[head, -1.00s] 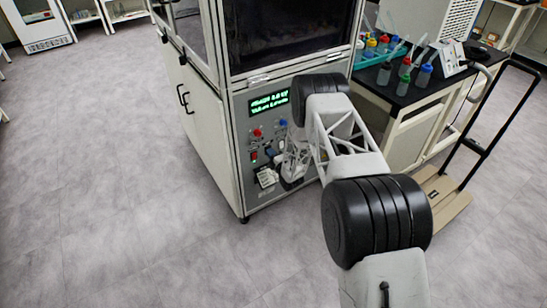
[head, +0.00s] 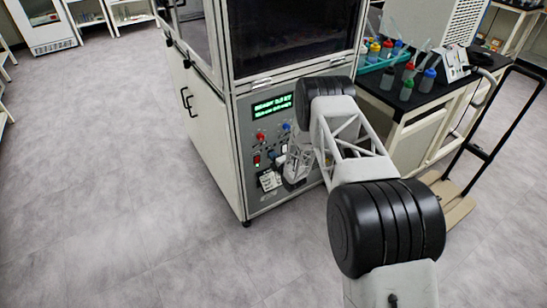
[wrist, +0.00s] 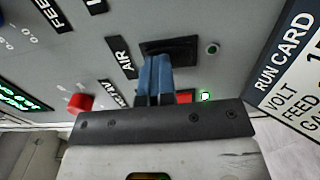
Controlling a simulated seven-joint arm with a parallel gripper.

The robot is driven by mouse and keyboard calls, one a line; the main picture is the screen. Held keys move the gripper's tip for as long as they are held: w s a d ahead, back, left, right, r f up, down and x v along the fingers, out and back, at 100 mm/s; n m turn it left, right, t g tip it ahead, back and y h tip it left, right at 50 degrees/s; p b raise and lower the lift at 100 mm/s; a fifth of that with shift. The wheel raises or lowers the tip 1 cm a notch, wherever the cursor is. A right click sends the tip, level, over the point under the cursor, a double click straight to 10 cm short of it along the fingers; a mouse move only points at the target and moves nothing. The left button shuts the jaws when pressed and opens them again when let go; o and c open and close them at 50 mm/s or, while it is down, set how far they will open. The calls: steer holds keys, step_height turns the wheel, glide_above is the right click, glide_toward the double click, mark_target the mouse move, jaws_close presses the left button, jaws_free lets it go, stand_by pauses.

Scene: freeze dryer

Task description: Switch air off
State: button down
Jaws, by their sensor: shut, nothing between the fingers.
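The black AIR switch (wrist: 170,50) sits on the grey panel beside its "AIR" label in the wrist view. A dim green lamp (wrist: 212,48) is next to it. My gripper (wrist: 153,60) shows two blue fingers side by side, shut together with nothing held. Their tips overlap the switch's near edge; I cannot tell if they touch it. In the head view, my gripper is close to the lower panel of the freeze dryer (head: 243,150), and the AIR switch cannot be made out there.
A red rocker switch (wrist: 183,97) with a bright green lamp is partly hidden behind my gripper. A red knob (wrist: 80,103) and a run card (wrist: 295,75) flank the area. A black-topped bench (head: 410,95) with bottles stands to the right. Floor at left is free.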

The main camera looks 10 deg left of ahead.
steer(key=shift+w+a+r, duration=0.3)
steer(key=shift+a+r, duration=0.1)
steer(key=shift+r, duration=0.1)
steer(key=v, duration=1.5)
steer(key=shift+r, duration=0.15)
steer(key=shift+d, duration=0.15)
steer(key=v, duration=0.8)
steer(key=shift+s+d, duration=0.2)
steer(key=shift+s, duration=0.05)
stand_by(0.3)
stand_by(0.4)
